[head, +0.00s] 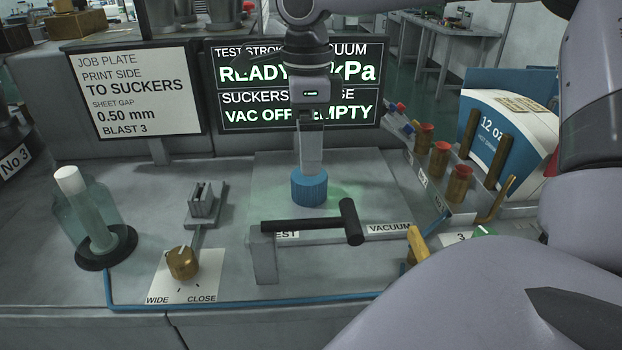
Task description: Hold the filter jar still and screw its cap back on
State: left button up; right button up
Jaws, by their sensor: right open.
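The filter jar (83,228) is at the left of the bench in the head view. It is clear, with a white filter column inside, stands in a black ring and has no cap on its top. The ribbed blue cap (310,189) lies on the grey plate in the middle. My right gripper (310,172) points down directly over the cap, its fingers seen edge-on and open. I cannot tell whether the fingertips touch the cap or straddle it. My left gripper is not in view.
A black T-handle lever (310,224) stands just in front of the cap. A brass knob (183,263) and a small grey slotted block (204,203) lie between jar and plate. Brass posts with red tops (422,138) stand at right. Signs and a screen (245,110) rise behind.

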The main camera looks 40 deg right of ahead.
aim_at(309, 178)
jog(key=shift+f, duration=1)
jog(key=shift+d+f+p, duration=0.15)
jog(key=shift+f+p, duration=0.3)
jog(key=shift+f, duration=2.15)
jog(key=shift+w, duration=0.1)
jog(key=c, duration=1.1)
